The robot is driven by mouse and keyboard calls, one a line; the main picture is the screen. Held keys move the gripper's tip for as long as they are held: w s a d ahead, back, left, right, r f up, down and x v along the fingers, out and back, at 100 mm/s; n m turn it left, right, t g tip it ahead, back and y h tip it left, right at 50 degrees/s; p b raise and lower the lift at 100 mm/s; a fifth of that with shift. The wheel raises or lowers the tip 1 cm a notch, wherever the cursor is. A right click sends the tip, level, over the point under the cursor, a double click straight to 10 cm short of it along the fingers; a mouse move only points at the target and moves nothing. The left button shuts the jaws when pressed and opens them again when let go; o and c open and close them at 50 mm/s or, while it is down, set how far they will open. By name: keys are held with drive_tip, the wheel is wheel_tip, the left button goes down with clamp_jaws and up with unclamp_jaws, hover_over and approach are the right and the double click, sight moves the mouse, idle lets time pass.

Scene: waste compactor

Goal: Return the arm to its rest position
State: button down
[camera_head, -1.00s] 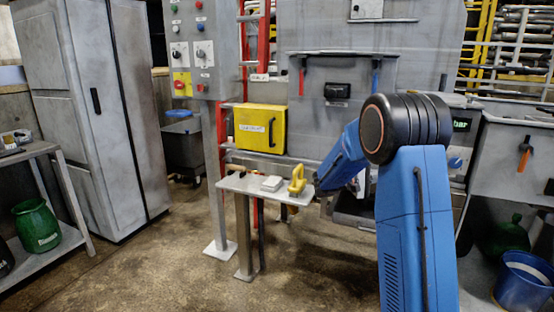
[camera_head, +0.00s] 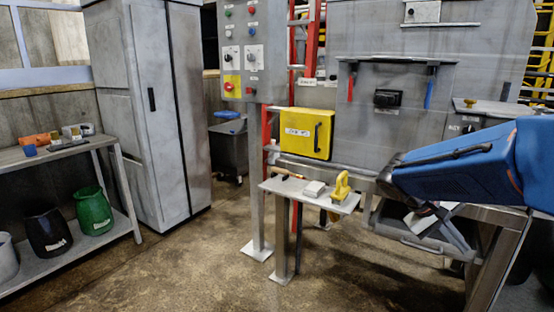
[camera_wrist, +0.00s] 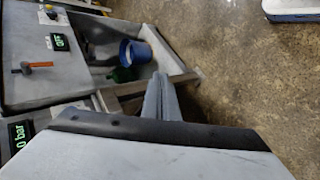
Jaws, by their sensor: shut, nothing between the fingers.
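My blue arm (camera_head: 455,170) comes in from the right edge of the head view and reaches left in front of the grey machine. My gripper (camera_wrist: 160,98) shows in the wrist view as two narrow grey-blue fingers close together, with nothing between them. It points over the floor beside the machine front and touches nothing that I can see.
A small side table (camera_head: 310,195) holds a yellow-handled tool (camera_head: 341,187) and a white block (camera_head: 314,188). A grey cabinet (camera_head: 160,110) and a shelf (camera_head: 75,257) stand left. The wrist view shows a blue bucket (camera_wrist: 136,52). The floor left of centre is clear.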

drive_tip(key=s+a+f+t+y, duration=0.2)
drive_tip(key=s+a+t+y, duration=0.1)
drive_tip(key=s+a, duration=0.4)
drive_tip(key=s+a+f+n+t+y, duration=0.1)
drive_tip(key=s+a+f+t+y, duration=0.2)
drive_tip(key=a, duration=1)
drive_tip(key=s+y, duration=0.3)
drive_tip(key=s, duration=0.1)
drive_tip(key=shift+s+a, duration=0.15)
drive_tip(key=shift+s, duration=0.1)
